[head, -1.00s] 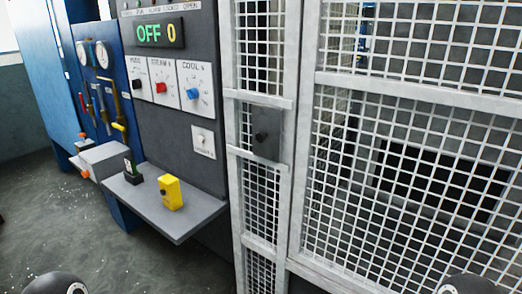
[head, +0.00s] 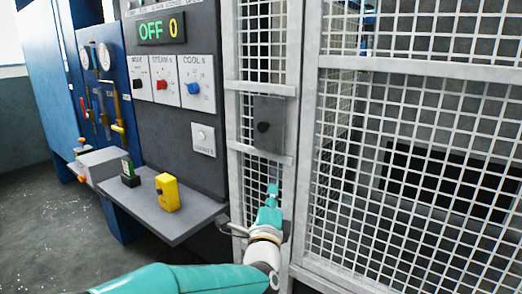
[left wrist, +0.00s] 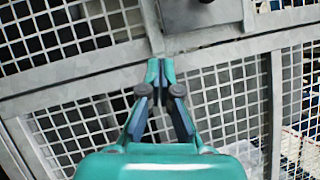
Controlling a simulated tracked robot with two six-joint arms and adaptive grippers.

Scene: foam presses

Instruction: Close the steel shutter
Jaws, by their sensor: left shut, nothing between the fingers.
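I cannot tell for certain which part is the steel shutter. A large steel mesh panel (head: 305,190) in a pale grey frame fills the right of the head view. A narrow mesh strip beside it carries a grey box (head: 265,140) with a black knob (head: 263,127). Behind the mesh is a dark opening (head: 435,180). My left gripper (head: 272,190) is shut and empty, in front of the narrow strip below the box. In the left wrist view its fingertips (left wrist: 160,70) point at the mesh frame (left wrist: 80,76), below the box (left wrist: 200,12). My right gripper is out of view.
Left of the mesh stands a grey control panel (head: 205,90) with knobs and a display reading OFF 0. A grey shelf (head: 185,212) juts out below it, holding a yellow box (head: 167,192) and a small green-black item (head: 129,172). Open floor (head: 45,225) lies at the left.

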